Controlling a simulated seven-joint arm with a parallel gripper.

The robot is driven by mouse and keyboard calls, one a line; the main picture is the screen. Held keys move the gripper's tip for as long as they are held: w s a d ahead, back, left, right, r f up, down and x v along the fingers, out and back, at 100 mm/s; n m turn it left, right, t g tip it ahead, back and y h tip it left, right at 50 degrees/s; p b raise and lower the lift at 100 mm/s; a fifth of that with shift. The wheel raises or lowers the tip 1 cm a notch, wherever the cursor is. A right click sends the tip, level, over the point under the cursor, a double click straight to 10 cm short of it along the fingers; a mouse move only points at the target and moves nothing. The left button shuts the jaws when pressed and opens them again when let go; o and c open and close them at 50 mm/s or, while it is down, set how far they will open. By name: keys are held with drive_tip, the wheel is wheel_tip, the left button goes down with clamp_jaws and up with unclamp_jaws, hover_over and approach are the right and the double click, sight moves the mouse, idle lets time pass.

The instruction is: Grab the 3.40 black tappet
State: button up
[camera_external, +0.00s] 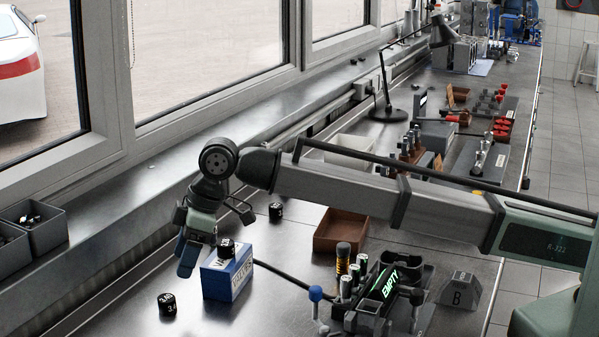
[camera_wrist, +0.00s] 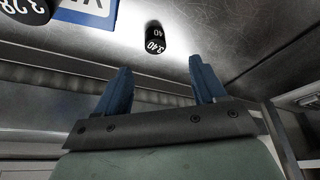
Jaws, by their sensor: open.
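The black tappet marked 3.40 (camera_external: 167,303) stands on the metal bench, left of and nearer the camera than the blue and white box. In the wrist view the same tappet (camera_wrist: 154,38) shows its "40" label beyond the fingertips, roughly between them in the picture. My gripper (camera_external: 187,268) hangs beside the box, above and apart from the tappet. In the wrist view my gripper's (camera_wrist: 160,66) blue fingers are spread with nothing between them.
A second black tappet (camera_external: 226,248) sits on the blue and white box (camera_external: 226,276), close to my gripper. Another black tappet (camera_external: 275,211) stands farther back. A black fixture with a green "EMPTY" display (camera_external: 389,285) and a grey block marked B (camera_external: 459,291) are at right.

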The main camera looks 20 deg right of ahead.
sight(167, 298)
drive_tip(key=x, duration=0.4)
drive_tip(key=shift+w+a+f, duration=0.1)
drive_tip(key=shift+a+f, duration=0.05)
drive_tip(key=shift+f, duration=0.2)
drive_tip(key=shift+w+a+f, duration=0.2)
drive_tip(key=shift+a+f, duration=0.15)
drive_tip(key=shift+f, duration=0.25)
drive_tip(key=x, duration=0.4)
drive_tip(key=shift+w+a, duration=0.1)
drive_tip(key=shift+w, duration=0.1)
drive_tip(key=shift+r, duration=0.1)
drive_tip(key=shift+c, duration=0.2)
drive_tip(key=c, duration=1.1)
